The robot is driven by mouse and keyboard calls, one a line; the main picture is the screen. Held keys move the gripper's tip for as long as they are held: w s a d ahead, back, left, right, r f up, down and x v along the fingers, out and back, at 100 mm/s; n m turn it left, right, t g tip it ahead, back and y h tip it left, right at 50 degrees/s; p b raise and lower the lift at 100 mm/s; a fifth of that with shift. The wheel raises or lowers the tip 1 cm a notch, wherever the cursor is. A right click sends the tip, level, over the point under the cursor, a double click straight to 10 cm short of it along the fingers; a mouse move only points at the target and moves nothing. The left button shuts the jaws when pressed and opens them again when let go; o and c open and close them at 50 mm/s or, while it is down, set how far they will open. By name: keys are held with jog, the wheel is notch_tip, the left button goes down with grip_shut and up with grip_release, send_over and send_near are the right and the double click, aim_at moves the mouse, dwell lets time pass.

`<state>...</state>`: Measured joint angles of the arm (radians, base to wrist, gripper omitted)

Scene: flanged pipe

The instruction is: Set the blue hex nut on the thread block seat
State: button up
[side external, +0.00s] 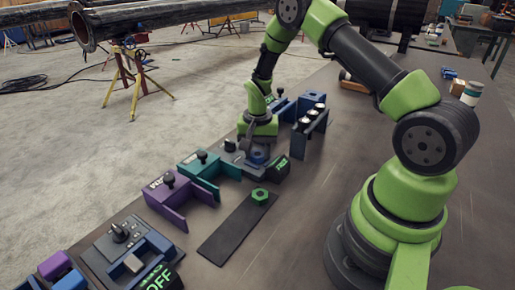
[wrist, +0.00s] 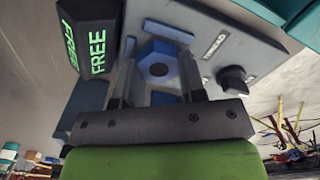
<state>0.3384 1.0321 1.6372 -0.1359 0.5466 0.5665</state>
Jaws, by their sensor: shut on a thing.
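The blue hex nut (wrist: 158,64) sits between the two fingers of my gripper (wrist: 157,58) in the wrist view, with its dark round hole facing the camera. My gripper is shut on it. The nut also shows in the side view (side external: 258,156), low under my gripper (side external: 257,146), at a grey fixture (side external: 232,147) with a black knob. Blue parts show around the nut in the wrist view. I cannot tell whether the nut touches the seat, which is largely hidden.
A black sign reading FREE (wrist: 92,38) stands close beside my gripper. A green hex nut (side external: 260,196) lies on a dark strip (side external: 237,228). Purple (side external: 168,198) and teal (side external: 205,170) fixtures stand to the left, and a rack with white-topped parts (side external: 309,130) to the right.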

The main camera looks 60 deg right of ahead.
aim_at(258, 152)
jog(key=o, duration=1.3)
jog(key=shift+s+r, duration=0.1)
jog(key=shift+c, duration=0.3)
jog(key=shift+r, duration=0.3)
jog(key=shift+o, duration=1)
jog(key=shift+r, duration=3.1)
